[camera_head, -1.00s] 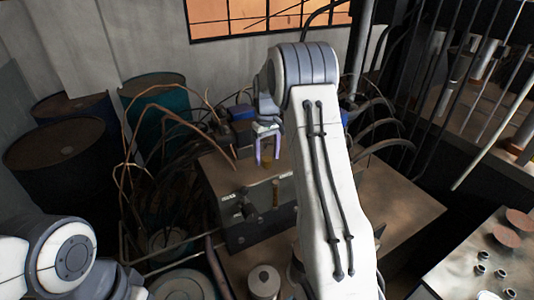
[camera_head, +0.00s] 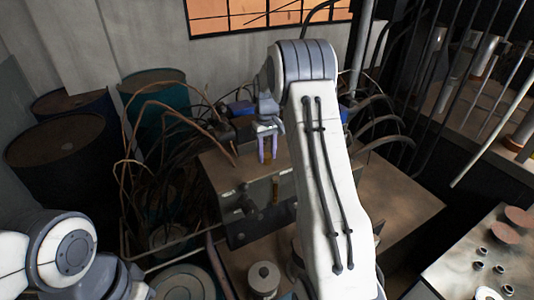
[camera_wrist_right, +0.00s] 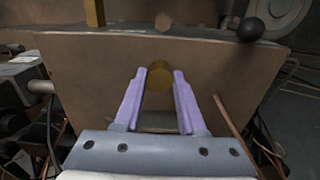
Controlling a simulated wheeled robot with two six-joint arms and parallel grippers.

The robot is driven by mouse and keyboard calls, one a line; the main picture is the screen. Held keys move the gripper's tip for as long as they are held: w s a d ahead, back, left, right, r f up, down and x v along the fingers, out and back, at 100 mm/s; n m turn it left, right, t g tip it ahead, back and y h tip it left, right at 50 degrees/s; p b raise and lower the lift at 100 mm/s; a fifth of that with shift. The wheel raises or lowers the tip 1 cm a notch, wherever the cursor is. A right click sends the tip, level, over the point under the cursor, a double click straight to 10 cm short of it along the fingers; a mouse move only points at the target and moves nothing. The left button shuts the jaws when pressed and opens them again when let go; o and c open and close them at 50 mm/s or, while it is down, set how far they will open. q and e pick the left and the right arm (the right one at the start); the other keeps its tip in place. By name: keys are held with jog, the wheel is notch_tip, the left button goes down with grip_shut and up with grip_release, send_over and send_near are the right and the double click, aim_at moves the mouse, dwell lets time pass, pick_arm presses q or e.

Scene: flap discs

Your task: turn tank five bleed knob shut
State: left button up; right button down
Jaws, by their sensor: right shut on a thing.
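My right gripper (camera_head: 268,160) has purple fingers and reaches down over the top of a grey-brown box (camera_head: 225,172) in the head view. In the right wrist view its fingertips (camera_wrist_right: 161,74) are shut on a round brass knob (camera_wrist_right: 160,76). The knob shows between the fingertips against the box's brown surface. In the head view the fingers hide most of the knob. No tank number can be read, so I cannot tell from a label which tank it belongs to. My left gripper is outside the frames; only my left arm shows at lower left.
In the wrist view a brass post (camera_wrist_right: 95,12) stands at upper left and a black ball (camera_wrist_right: 250,29) at upper right. Curved brown hoses crowd the box's left side. Dark drums (camera_head: 60,150) stand at far left. A table (camera_head: 470,265) with small parts is at right.

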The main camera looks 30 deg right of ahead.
jog(key=m, duration=0.4)
jog(key=shift+m, duration=0.4)
jog(key=m, duration=0.5)
jog(key=shift+w, duration=0.1)
jog(key=m, duration=0.4)
jog(key=shift+r+m, duration=0.1)
jog(key=shift+m, duration=0.3)
jog(key=m, duration=0.4)
jog(key=shift+m, duration=0.4)
jog(key=c, duration=0.5)
grip_release()
